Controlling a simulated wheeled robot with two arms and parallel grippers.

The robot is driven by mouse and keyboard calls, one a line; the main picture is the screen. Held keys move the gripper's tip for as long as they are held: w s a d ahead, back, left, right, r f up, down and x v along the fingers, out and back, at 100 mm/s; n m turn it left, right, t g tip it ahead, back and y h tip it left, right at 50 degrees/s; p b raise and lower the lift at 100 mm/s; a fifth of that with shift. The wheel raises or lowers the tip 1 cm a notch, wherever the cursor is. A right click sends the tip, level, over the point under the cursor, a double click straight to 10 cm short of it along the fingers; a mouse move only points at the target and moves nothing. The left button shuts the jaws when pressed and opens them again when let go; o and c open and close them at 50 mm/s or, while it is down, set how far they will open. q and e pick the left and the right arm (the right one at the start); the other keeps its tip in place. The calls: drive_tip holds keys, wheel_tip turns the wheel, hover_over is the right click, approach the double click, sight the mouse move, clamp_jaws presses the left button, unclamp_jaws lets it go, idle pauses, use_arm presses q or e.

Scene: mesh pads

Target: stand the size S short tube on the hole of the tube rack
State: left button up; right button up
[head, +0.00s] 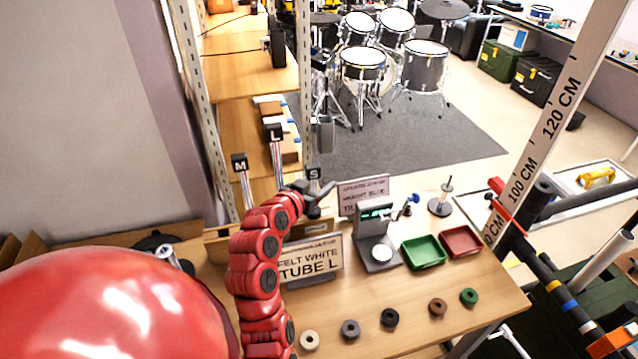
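Signs marked M (239,161), L (274,132) and S (313,173) stand at the back left of the table. Thin upright tubes or rods show below the M and L signs. The S sign is right behind my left gripper (325,190), which hides what is below it. My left gripper is dark, at the end of my red arm, and points right. Its fingers are small and overlap the background, so I cannot tell if they are open or hold anything. I cannot make out a short tube or the hole of a rack. My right gripper is not in view.
A "FELT WHITE TUBE L" sign (309,261) stands beside my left arm, another sign (363,193) behind. Further right are a scale (374,234), a green tray (423,252), a red tray (461,242) and a spindle stand (440,207). Several rings (390,317) line the front.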

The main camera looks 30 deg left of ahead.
use_arm(q)
drive_tip(key=shift+s, duration=0.25)
drive_tip(key=shift+b+v, duration=0.4)
drive_tip(key=shift+v, duration=0.7)
drive_tip(key=p+v, duration=1.4)
drive_tip(key=p, duration=0.1)
drive_tip(key=shift+s+r, duration=0.2)
drive_tip(key=shift+s, duration=0.1)
drive_tip(key=shift+d, duration=0.1)
